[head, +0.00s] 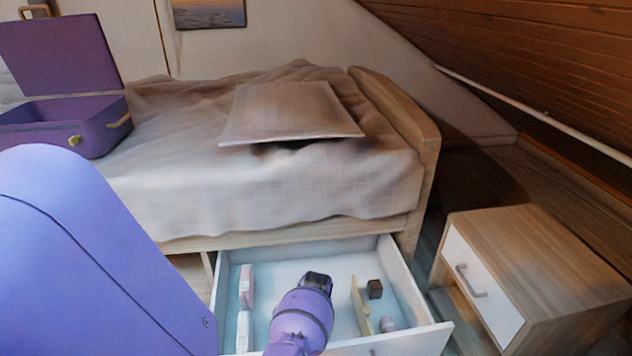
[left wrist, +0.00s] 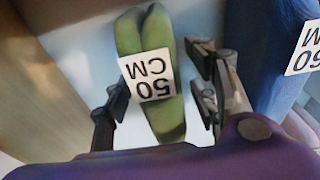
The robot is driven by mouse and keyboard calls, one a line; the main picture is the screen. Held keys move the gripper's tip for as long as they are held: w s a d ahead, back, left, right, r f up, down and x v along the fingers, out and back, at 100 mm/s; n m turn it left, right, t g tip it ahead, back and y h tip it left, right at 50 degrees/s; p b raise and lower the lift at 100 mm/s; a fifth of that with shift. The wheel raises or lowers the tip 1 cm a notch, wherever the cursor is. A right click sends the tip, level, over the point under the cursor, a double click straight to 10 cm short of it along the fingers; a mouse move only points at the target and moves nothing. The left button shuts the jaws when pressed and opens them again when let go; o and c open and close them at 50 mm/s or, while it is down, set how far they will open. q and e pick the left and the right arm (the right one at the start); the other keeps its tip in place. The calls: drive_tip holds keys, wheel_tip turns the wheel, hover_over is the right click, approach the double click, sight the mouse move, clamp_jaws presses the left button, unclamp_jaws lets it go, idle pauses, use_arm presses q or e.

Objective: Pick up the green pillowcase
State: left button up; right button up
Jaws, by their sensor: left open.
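The green pillowcase (left wrist: 158,75) is a folded or rolled green bundle with a white "50 CM" label, seen in the left wrist view. It lies on the pale drawer floor. My left gripper (left wrist: 163,82) is open, with one finger on each side of the bundle; I cannot tell whether either touches it. In the head view, my left gripper (head: 317,279) reaches down into the open drawer (head: 229,258), and I cannot make out the pillowcase there. My right gripper is not in view.
A blue bundle (left wrist: 273,50) with a similar label lies right of the green one. The drawer also holds a pinkish item (head: 247,286), a dark cube (head: 375,289) and a wooden piece (head: 361,306). The bed (head: 290,185) overhangs behind; a nightstand (head: 545,255) stands right.

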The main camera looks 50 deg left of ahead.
use_arm(q)
drive_tip(key=c, duration=1.3)
